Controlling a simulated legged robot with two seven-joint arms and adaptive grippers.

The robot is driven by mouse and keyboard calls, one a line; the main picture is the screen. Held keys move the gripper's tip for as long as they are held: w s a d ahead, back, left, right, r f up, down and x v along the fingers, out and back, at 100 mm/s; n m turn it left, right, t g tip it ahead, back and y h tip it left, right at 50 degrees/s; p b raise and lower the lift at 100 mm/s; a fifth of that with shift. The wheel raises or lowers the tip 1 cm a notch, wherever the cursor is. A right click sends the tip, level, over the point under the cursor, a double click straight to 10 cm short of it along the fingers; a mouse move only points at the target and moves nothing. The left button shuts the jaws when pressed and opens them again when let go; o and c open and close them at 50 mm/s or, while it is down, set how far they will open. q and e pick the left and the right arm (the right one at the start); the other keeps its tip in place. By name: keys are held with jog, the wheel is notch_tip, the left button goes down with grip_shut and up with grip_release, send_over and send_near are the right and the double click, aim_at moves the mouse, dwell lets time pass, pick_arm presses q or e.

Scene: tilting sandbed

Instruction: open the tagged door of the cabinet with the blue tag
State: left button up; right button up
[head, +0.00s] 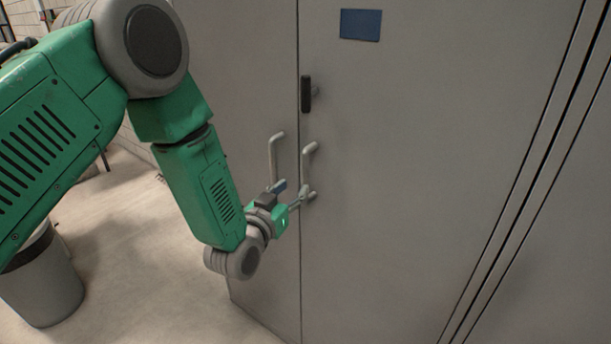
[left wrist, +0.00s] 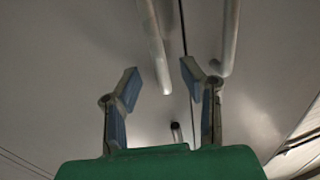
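The blue tag (head: 361,25) is on the grey right-hand door (head: 420,150) of the cabinet, which is shut. That door's pale bar handle (head: 306,168) stands near the seam, below a black latch (head: 306,94). My left gripper (head: 295,195) is at the lower part of the handle. In the left wrist view its two fingers (left wrist: 160,80) are spread apart. A handle bar (left wrist: 155,45) shows in the gap between them, apart from both finger pads. It lies on the latch's side of the seam in this view, which appears upside down. My right gripper is out of view.
The left door (head: 255,90) has its own similar handle (head: 275,158) close beside the seam; a second bar (left wrist: 230,35) shows beside the right finger in the left wrist view. A grey bin (head: 45,285) stands at lower left. Floor in front is clear.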

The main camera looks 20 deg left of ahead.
aim_at(303, 178)
pick_arm(q)
jog(key=w, duration=0.3)
jog(key=w+d, duration=0.1)
jog(key=w, duration=0.2)
jog(key=shift+w+d, duration=0.2)
jog(key=shift+a, duration=0.1)
grip_shut()
